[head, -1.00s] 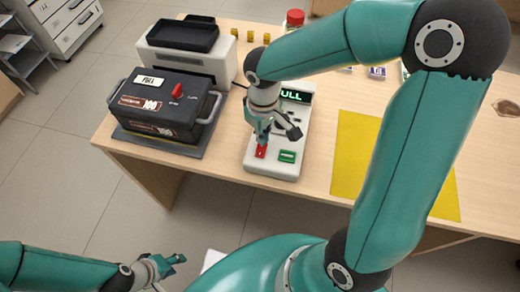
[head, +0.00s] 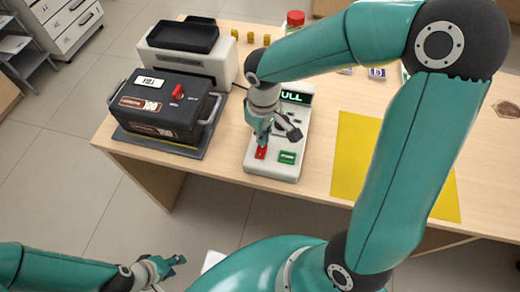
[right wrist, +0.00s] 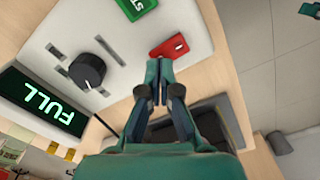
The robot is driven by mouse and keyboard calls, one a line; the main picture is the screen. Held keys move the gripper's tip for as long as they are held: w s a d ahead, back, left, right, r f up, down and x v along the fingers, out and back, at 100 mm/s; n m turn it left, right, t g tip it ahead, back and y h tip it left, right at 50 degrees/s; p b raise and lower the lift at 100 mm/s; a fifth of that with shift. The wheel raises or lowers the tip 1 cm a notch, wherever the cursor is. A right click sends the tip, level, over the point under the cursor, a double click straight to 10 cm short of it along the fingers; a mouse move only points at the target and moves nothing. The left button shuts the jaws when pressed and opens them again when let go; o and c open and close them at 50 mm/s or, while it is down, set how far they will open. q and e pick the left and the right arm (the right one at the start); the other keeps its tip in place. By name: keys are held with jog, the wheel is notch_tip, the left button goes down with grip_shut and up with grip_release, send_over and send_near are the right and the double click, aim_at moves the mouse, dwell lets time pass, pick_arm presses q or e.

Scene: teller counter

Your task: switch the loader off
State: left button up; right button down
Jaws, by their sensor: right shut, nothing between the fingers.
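In the right wrist view the display (right wrist: 42,100) reads "FULL". A red button (head: 261,152) and a green button (head: 287,157) sit on its near end. The red button (right wrist: 169,47) also shows in the right wrist view. My right gripper (head: 262,140) is shut and empty, its fingertips (right wrist: 159,66) close by the red button; I cannot tell whether they touch it. My left gripper (head: 174,262) is low in front of the counter, away from the device.
A black box (head: 165,105) with a red switch (head: 177,91) stands left of the device. A white machine with a black tray (head: 183,36) is behind it. A yellow mat (head: 350,150) lies to the right. A red-lidded jar (head: 295,19) stands at the back.

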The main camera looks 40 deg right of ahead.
jog(key=shift+f+b, duration=1)
jog(key=shift+f, duration=0.1)
dwell(0.6)
jog(key=shift+r, duration=0.1)
jog(key=shift+r+p, duration=2.75)
jog(key=shift+r, duration=0.75)
jog(key=shift+f, duration=0.1)
